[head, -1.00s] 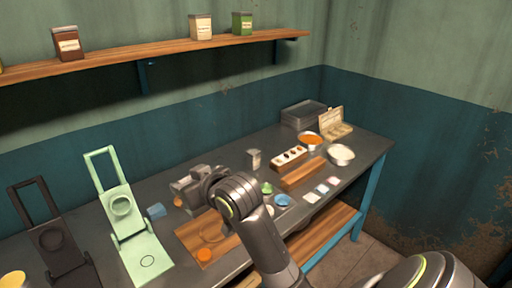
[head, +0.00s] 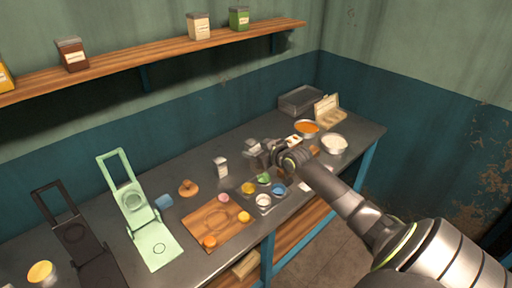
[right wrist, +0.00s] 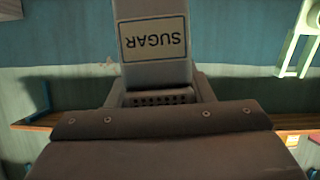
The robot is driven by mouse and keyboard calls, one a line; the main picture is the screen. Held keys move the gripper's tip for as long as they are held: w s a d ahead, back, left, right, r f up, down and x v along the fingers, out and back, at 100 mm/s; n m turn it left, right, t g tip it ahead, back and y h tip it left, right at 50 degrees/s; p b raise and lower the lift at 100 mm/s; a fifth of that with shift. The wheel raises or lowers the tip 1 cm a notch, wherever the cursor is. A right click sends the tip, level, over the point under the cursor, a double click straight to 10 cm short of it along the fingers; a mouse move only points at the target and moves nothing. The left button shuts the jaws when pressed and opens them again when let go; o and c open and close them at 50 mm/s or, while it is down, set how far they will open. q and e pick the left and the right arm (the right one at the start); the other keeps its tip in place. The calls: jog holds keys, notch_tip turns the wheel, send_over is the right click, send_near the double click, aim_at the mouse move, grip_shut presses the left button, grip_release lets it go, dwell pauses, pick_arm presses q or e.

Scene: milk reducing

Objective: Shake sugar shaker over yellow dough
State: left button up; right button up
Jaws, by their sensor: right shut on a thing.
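My right gripper (head: 258,153) reaches over the dark table from the right. It is shut on the sugar shaker (head: 250,147), a small grey shaker with a white label, near the table's back. In the right wrist view the shaker (right wrist: 152,72) fills the top centre, and its "SUGAR" label appears upside down, as does the room. The yellow dough (head: 243,216) is a small round piece at the right edge of the wooden board (head: 192,222), apart from the shaker. My left gripper is out of view.
A second shaker (head: 222,167) stands left of my gripper. Pink dough (head: 223,197) and orange dough (head: 210,241) lie on the board. Small cups of colour (head: 278,189) sit right of it. A green press (head: 145,222) and bowls (head: 334,145) flank this area.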

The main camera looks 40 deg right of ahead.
jog(key=a+f+n+t+h+b, duration=0.1)
jog(key=a+f+n+h+b, duration=0.1)
jog(key=f+n+b, duration=0.3)
jog(key=a+f+n+t+h+b, duration=0.2)
jog(key=f+n+b, duration=0.4)
jog(key=b, duration=0.6)
jog(key=a+f+n+t+h+b, duration=0.2)
jog(key=f+n+b, duration=0.4)
jog(key=b, duration=0.2)
jog(key=shift+s+a+h+b, duration=0.15)
jog(key=shift+s+h+b, duration=0.1)
jog(key=shift+h+b, duration=0.05)
jog(key=shift+f+n+t+b, duration=0.3)
jog(key=shift+f+n+b, duration=0.05)
jog(key=shift+n+b, duration=0.4)
